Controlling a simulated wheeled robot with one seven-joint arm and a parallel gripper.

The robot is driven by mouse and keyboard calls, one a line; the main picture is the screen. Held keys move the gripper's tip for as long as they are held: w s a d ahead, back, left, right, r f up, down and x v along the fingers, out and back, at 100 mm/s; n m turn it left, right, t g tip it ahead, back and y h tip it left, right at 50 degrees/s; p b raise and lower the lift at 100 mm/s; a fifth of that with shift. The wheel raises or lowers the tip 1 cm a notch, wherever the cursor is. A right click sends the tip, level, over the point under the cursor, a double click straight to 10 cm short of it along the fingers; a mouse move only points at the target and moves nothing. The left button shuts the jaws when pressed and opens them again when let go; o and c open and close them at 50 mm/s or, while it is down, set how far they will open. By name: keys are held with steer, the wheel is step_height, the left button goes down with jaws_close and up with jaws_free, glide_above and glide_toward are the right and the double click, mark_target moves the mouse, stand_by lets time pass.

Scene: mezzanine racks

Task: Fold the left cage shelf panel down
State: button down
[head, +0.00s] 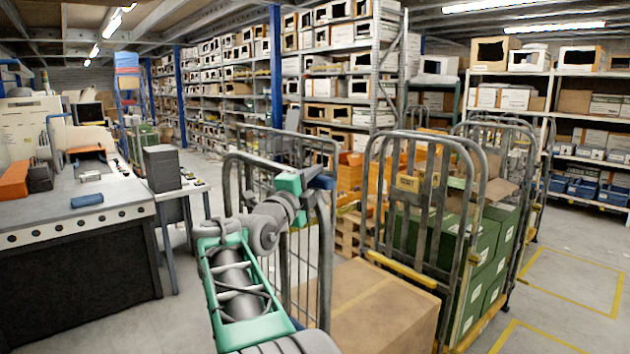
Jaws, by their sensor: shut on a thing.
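The left roll cage (229,180) is a grey tubular frame with upright bars, standing in the middle of the view. Its shelf panel (325,255) appears to be the barred grey frame standing upright on the cage's right side, with a bent tube at its top. My gripper (322,183) is at the top of that tube and is shut on it. My arm and wrist hide part of the cage and the lower part of the panel. The fingertips are small and partly hidden.
A large cardboard box (375,310) sits low just right of the panel. A second roll cage (378,165) with green boxes (483,245) stands close on the right. A workbench (80,208) is at left. Floor with yellow lines is clear at far right.

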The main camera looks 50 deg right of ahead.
steer(key=shift+r, duration=0.3)
stand_by(0.5)
